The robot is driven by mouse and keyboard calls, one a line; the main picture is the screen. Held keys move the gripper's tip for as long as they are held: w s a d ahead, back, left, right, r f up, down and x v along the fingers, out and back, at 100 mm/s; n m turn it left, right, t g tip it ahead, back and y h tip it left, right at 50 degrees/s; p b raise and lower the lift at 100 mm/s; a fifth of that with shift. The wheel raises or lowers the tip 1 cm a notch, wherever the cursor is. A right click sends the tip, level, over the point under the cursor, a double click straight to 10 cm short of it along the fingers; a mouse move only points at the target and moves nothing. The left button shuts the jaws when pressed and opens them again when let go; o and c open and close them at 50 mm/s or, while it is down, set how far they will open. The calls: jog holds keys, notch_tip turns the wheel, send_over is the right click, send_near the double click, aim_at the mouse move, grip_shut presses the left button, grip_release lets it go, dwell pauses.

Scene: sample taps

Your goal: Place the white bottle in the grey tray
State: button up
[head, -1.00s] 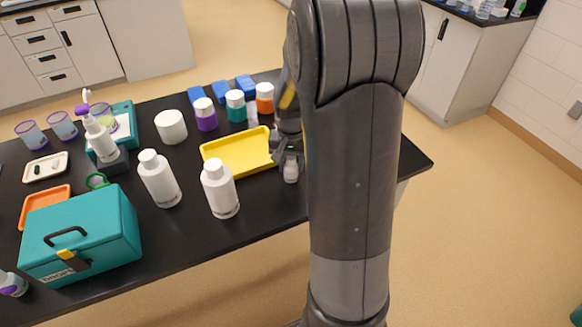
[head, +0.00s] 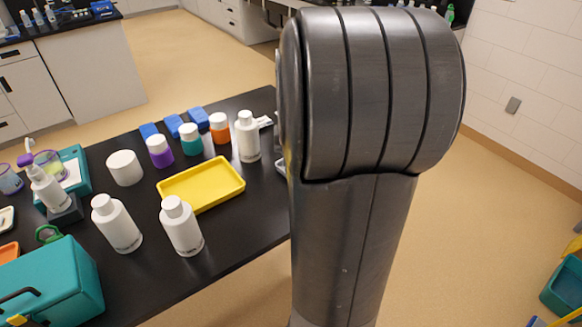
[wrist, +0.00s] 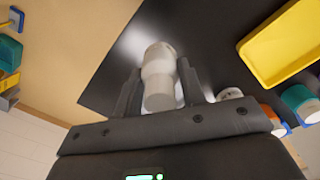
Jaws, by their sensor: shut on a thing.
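My gripper (wrist: 160,68) is shut on a white bottle (wrist: 159,90) in the wrist view, with one finger on each side. Its far end points away from the palm, over the black table. In the head view my gripper and this bottle are hidden behind my arm. Other white bottles stand upright on the table: two in front of the yellow tray, one at left (head: 116,224) and one at right (head: 181,226), and one behind it (head: 247,136).
The black table (head: 246,222) also holds a yellow tray (head: 229,183), a teal case (head: 60,285), a white jar (head: 124,168) and bottles with purple, teal and orange bodies. Bare tabletop lies right of the front bottles. Open floor lies right of my arm.

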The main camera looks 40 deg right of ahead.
jog(key=w+d+m, duration=0.1)
jog(key=d+m, duration=0.6)
jog(key=d, duration=1.1)
jog(key=shift+w+a+f, duration=0.65)
jog(key=shift+w+f, duration=1.1)
jog(key=shift+w+a+f, duration=0.7)
jog(key=shift+w+f, duration=1)
jog(key=shift+w, duration=0.1)
jog(key=shift+w+a+f, duration=0.65)
jog(key=shift+w+f, duration=1.1)
jog(key=shift+f, duration=0.1)
jog(key=o, duration=1.1)
jog(key=shift+c, duration=0.2)
